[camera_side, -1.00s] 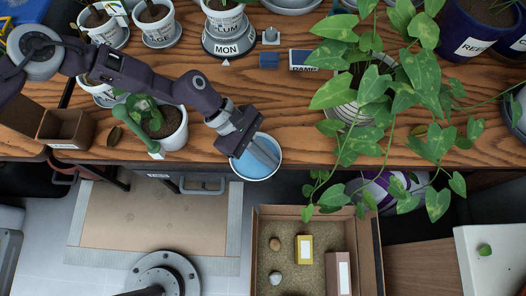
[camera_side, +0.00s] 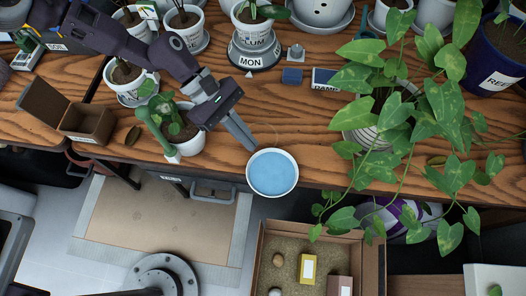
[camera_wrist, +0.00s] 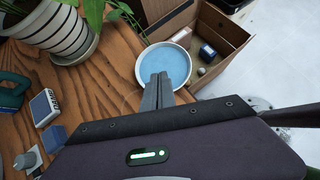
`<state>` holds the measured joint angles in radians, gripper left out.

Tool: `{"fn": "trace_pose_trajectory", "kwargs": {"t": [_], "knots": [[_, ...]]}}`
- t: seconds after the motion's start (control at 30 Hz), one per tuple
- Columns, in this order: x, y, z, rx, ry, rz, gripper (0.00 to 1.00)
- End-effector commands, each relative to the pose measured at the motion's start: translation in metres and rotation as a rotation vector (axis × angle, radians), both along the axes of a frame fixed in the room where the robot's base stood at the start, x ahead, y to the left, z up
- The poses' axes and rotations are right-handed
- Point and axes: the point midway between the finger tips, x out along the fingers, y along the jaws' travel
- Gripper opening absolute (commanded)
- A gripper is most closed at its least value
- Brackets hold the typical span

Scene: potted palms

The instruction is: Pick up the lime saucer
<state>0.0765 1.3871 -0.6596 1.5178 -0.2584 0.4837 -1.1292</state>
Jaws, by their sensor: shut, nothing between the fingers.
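No lime-coloured saucer can be made out in either view. A round blue dish with a white rim (camera_side: 272,172) overlaps the table's front edge in the side view. It also shows in the wrist view (camera_wrist: 165,62), just beyond my fingertips. My gripper (camera_side: 250,147) is shut and empty, its fingers pointing down at the upper left rim of the dish. In the wrist view the fingers (camera_wrist: 158,80) lie over the near part of the dish. I cannot tell whether they touch it.
A potted cactus (camera_side: 166,122) stands close left of my gripper. A trailing leafy plant (camera_side: 440,110) spreads at right. An open crate (camera_side: 300,240) sits below the table edge. Bare wood lies between.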

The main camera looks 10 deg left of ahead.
Motion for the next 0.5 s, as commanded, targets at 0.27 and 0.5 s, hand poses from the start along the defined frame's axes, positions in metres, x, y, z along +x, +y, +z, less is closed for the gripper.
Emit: {"fn": "trace_pose_trajectory", "kwargs": {"t": [0.27, 0.5], "knots": [[0.0013, 0.0037, 0.0042, 0.0, 0.001, -0.001, 0.38], [0.0017, 0.0034, 0.0074, 0.0, -0.001, -0.001, 0.38]]}}
